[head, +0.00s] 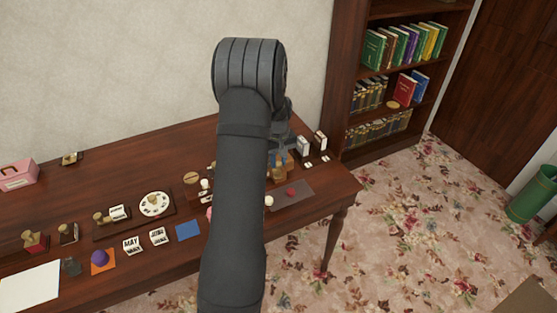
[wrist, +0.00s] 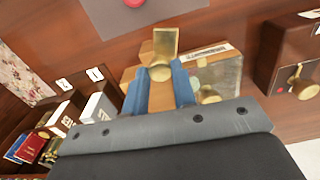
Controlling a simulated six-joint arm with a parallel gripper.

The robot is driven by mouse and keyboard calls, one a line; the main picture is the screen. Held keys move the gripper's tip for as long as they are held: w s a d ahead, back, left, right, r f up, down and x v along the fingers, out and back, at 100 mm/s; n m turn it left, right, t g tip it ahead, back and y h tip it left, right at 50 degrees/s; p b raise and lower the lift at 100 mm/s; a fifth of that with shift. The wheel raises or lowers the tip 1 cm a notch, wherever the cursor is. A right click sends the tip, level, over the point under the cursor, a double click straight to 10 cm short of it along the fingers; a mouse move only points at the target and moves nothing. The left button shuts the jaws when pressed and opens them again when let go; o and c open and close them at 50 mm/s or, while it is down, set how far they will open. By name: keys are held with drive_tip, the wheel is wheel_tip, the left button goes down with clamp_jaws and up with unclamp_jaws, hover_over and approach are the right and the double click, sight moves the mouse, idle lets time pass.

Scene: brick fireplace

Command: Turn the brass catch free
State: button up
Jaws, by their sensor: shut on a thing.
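My gripper (wrist: 160,82) shows in the wrist view with its two blue fingers closed about a small brass catch (wrist: 165,43). The catch has a flat upright plate and a round part between the fingertips. In the head view my gripper (head: 279,160) is mostly hidden behind my arm, over the right part of the table. The box (head: 288,173) shows there only in part, and the catch cannot be made out.
A grey mat (head: 300,193) with a red button (head: 291,192) lies near the table's right end. White blocks (head: 303,146) stand behind the box. A dark box with a brass knob (wrist: 299,88) is at the right in the wrist view. Several small items crowd the table's left.

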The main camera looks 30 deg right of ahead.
sight(278, 164)
drive_tip(key=shift+n, duration=1.7)
drive_tip(key=o, duration=1)
wheel_tip(278, 164, up, 18)
drive_tip(key=shift+f, duration=0.25)
wheel_tip(278, 164, down, 18)
drive_tip(key=shift+r, duration=0.2)
